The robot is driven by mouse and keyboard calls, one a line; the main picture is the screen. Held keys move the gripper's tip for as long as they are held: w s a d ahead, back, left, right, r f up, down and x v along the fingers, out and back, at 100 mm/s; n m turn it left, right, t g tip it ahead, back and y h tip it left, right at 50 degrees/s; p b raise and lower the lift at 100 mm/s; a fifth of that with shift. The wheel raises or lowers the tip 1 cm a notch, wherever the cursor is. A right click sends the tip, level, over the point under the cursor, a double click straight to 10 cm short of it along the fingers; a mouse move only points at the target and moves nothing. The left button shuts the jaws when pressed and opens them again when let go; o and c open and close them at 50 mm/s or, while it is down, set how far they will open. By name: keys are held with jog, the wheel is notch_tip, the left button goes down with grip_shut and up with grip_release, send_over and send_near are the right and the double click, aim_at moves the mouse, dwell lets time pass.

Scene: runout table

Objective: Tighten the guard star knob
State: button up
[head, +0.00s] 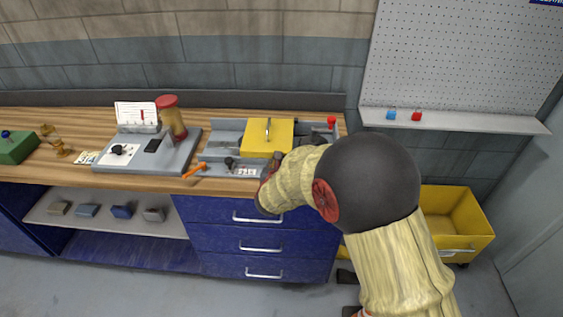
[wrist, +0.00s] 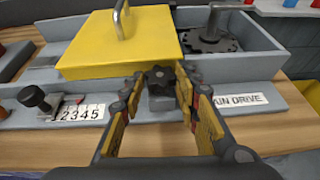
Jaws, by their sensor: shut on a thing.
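The guard star knob (wrist: 159,78) is black with rounded lobes and sits on a grey block at the front edge of the yellow guard (wrist: 125,42). My gripper (wrist: 160,84) has its two fingers on either side of the knob and is shut on it. In the head view the yellow guard (head: 256,136), with its metal handle, lies flat on the grey machine. My gripper (head: 268,175) is at the machine's front side there, and my arm hides the knob.
A black-topped plunger (wrist: 34,98) stands beside a number scale (wrist: 78,113) at left. An orange lever (head: 194,171) and a red button (head: 332,121) flank the machine. A yellow bin (head: 462,220) stands at right.

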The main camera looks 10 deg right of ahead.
jog(key=m+h+p, duration=0.1)
jog(key=g+h+p, duration=0.1)
jog(key=m+p, duration=0.1)
jog(key=shift+w+a+r+m+h, duration=0.2)
jog(key=shift+a+r+m+h, duration=0.1)
jog(key=shift+a+h, duration=0.1)
jog(key=shift+w+f+m+g+h+p, duration=0.1)
jog(key=shift+f+m+g+h+p, duration=0.1)
jog(key=shift+m+g+h+p, duration=0.65)
jog(key=o, duration=1.1)
jog(key=shift+f, duration=0.1)
jog(key=shift+o, duration=0.2)
jog(key=shift+a, duration=0.1)
jog(key=v, duration=1.2)
